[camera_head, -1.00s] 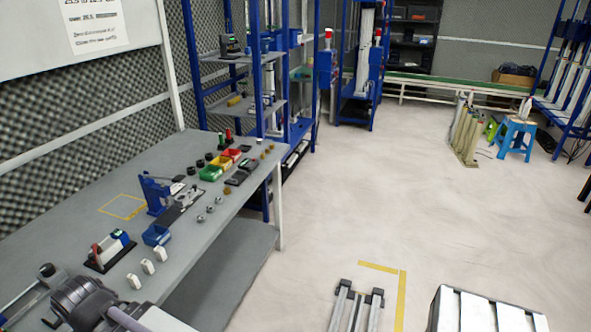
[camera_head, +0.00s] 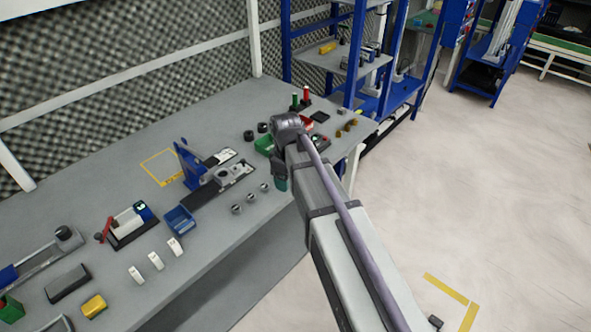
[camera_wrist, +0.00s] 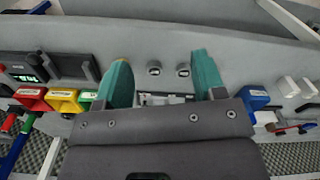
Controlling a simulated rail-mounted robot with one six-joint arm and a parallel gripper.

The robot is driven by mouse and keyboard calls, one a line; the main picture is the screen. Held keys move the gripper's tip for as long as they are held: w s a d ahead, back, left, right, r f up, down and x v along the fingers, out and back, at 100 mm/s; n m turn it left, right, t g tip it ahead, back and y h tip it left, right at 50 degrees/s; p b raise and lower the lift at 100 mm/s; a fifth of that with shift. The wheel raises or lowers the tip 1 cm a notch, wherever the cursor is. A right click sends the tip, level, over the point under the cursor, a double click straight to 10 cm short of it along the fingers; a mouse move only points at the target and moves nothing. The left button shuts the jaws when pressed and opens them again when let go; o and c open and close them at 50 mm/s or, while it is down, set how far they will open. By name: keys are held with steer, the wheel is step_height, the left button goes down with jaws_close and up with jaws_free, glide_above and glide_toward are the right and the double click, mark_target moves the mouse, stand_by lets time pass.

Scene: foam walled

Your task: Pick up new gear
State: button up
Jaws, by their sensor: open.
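Small silver round parts (camera_head: 250,197), which may be the gears, stand in a row near the front edge of the grey workbench. Two silver parts (camera_wrist: 168,69) show upright between my fingers in the wrist view; a third may be hidden behind a finger. My gripper (camera_wrist: 162,60) is open and empty, with its teal fingers spread. In the head view my gripper (camera_head: 281,183) shows partly behind my arm, above the bench edge to the right of the silver row. I cannot tell which part is the new gear.
A blue bin (camera_head: 180,220) and white blocks (camera_head: 156,261) lie left of the silver row. A blue press (camera_head: 188,163) with a dark plate stands behind it. Red, yellow and green bins (camera_wrist: 62,101) sit close by.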

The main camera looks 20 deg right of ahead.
steer(key=w+n, duration=1.3)
steer(key=n, duration=0.4)
steer(key=f+b, duration=0.5)
steer(key=shift+s+f+b, duration=0.2)
steer(key=shift+f+b, duration=0.2)
steer(key=f+b, duration=0.5)
steer(key=shift+w+d+f, duration=0.1)
steer(key=shift+w+d, duration=0.05)
steer(key=shift+d, duration=0.05)
steer(key=shift+r, duration=0.25)
steer(key=c, duration=1)
